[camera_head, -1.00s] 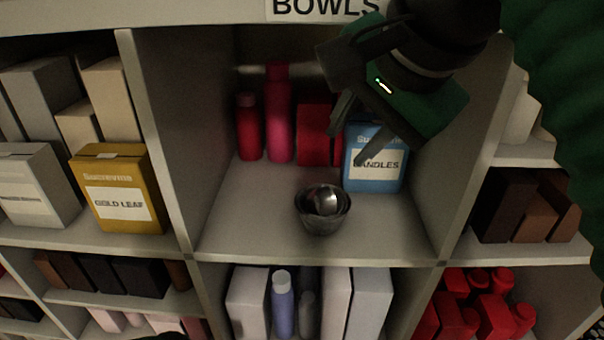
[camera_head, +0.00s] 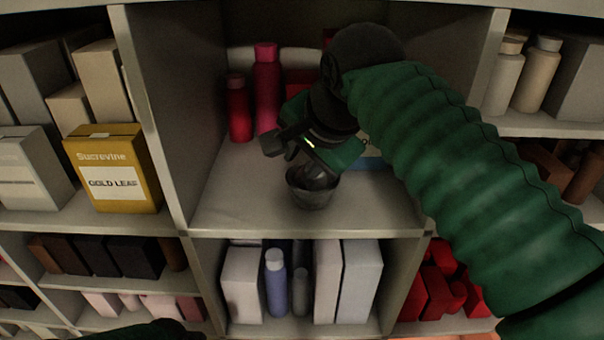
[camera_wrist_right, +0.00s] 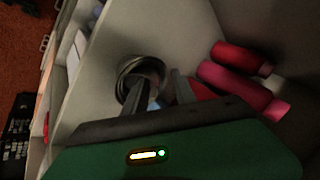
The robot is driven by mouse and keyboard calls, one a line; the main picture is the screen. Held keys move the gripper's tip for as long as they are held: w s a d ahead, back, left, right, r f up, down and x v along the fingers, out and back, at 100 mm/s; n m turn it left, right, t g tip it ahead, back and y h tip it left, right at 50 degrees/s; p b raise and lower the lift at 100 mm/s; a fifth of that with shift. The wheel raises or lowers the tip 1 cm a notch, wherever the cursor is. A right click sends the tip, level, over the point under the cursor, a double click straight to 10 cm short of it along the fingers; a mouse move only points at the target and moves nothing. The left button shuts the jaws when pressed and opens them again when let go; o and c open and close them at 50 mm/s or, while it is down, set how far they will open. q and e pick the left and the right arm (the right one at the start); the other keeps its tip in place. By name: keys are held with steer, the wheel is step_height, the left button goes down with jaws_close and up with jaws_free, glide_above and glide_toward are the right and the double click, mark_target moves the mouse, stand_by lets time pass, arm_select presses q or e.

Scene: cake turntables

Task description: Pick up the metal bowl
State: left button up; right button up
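The metal bowl (camera_head: 312,197) is small, grey and shiny, and stands upright on the middle shelf near its front. My right gripper (camera_head: 308,170) reaches down over the bowl from above and behind, hiding part of its rim and inside. In the right wrist view, the bowl (camera_wrist_right: 127,67) lies under the fingertips. The right gripper (camera_wrist_right: 159,80) is open there, with one finger over the bowl's opening and the other beside the bowl's outside. I cannot tell whether either finger touches it. My left gripper is not in view.
Red and pink bottles (camera_head: 266,90) stand at the back of the bowl's compartment. A blue box (camera_head: 371,156) is mostly hidden behind my right arm. Upright dividers (camera_head: 150,110) close the compartment's sides. The shelf left of the bowl (camera_head: 230,205) is clear.

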steer(key=shift+s+d, duration=0.1)
steer(key=shift+s, duration=0.1)
steer(key=shift+s+d, duration=0.1)
steer(key=shift+d, duration=0.1)
steer(key=shift+w+d, duration=0.25)
steer(key=shift+d, duration=0.2)
steer(key=c, duration=0.5)
steer(key=shift+w+d+f, duration=0.1)
steer(key=shift+w, duration=0.1)
jaws_close()
